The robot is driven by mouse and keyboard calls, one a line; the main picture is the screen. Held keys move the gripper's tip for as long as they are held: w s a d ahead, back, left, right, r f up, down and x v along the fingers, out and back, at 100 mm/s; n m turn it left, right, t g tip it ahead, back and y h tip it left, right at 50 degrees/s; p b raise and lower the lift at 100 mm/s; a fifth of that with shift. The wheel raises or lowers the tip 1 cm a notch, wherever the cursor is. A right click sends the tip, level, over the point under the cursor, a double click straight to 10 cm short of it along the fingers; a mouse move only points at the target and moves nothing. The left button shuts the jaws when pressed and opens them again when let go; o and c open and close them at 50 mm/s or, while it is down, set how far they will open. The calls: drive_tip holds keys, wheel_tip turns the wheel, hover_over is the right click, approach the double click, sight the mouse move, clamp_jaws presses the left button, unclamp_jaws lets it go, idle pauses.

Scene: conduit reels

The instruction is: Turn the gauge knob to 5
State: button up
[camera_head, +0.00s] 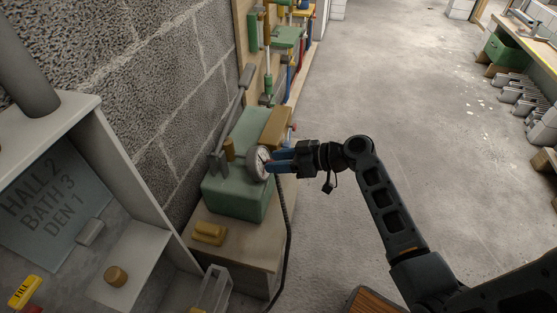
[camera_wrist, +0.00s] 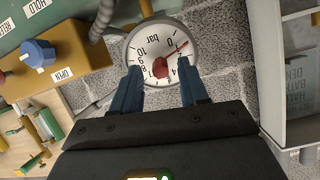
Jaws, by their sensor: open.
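The round white pressure gauge (camera_wrist: 163,35) faces the wrist camera, marked "bar" with numbers around its rim. Its red knob (camera_wrist: 160,67) sits near the middle of the dial. A thin red needle points to the upper right in that view, just past the 0. My gripper (camera_wrist: 159,72) is open, with one blue finger on each side of the knob and a gap to it on both sides.
A yellow-brown box (camera_wrist: 75,55) with a blue knob (camera_wrist: 38,53) and an OPEN label is left of the gauge in the wrist view. A black cable (camera_head: 288,225) hangs by the bench (camera_head: 250,255).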

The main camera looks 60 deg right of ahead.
clamp_jaws()
idle(0.5)
drive_tip(key=shift+m, duration=0.3)
drive_tip(key=shift+f+m+p, duration=0.15)
drive_tip(key=shift+m+p, duration=5.65)
drive_tip(key=shift+m, duration=4.5)
